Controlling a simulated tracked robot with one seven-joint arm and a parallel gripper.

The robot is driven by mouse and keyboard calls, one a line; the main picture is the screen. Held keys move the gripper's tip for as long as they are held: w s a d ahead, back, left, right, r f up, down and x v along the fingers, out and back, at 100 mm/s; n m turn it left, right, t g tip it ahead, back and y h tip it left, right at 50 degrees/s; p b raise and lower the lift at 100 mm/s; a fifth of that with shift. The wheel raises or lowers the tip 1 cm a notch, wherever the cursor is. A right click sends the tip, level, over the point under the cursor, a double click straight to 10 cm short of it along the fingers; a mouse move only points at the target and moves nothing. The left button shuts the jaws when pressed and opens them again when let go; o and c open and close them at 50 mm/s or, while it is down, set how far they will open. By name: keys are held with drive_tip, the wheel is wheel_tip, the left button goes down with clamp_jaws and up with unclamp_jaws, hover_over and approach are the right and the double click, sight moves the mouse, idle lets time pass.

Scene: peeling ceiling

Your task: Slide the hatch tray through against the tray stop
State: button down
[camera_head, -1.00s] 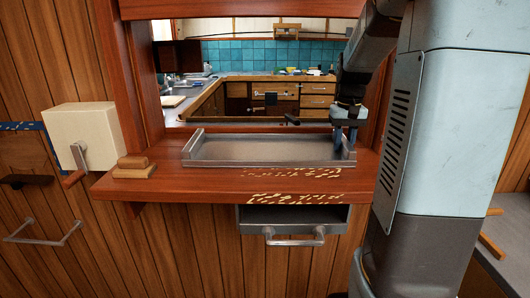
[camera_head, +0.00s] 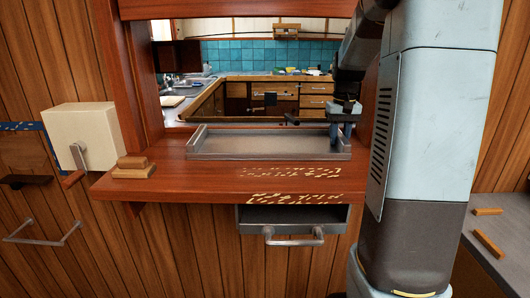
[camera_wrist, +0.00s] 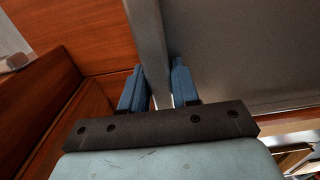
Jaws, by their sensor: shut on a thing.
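The hatch tray (camera_head: 262,156) is a shallow grey metal tray lying flat on the reddish wooden hatch shelf (camera_head: 205,182), in the opening to the kitchen. My gripper (camera_head: 340,132) points down at the tray's right end. In the wrist view my blue fingers (camera_wrist: 158,88) stand on either side of the tray's raised side wall (camera_wrist: 147,35), shut on it. The tray floor (camera_wrist: 225,50) lies to the right of that wall. I cannot pick out the tray stop with certainty; the tray's far edge is only partly clear.
Small stacked wooden blocks (camera_head: 134,167) sit on the shelf left of the tray, apart from it. Wooden jambs (camera_head: 130,75) bound the opening. Below the shelf is a grey drawer (camera_head: 292,222) with a bar handle. A cream box (camera_head: 83,135) with a crank hangs at left.

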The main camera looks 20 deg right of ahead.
drive_tip(key=shift+w+d, duration=0.2)
drive_tip(key=shift+w, duration=0.55)
idle(0.6)
idle(0.4)
drive_tip(key=c, duration=0.8)
unclamp_jaws()
drive_tip(key=shift+o, duration=0.2)
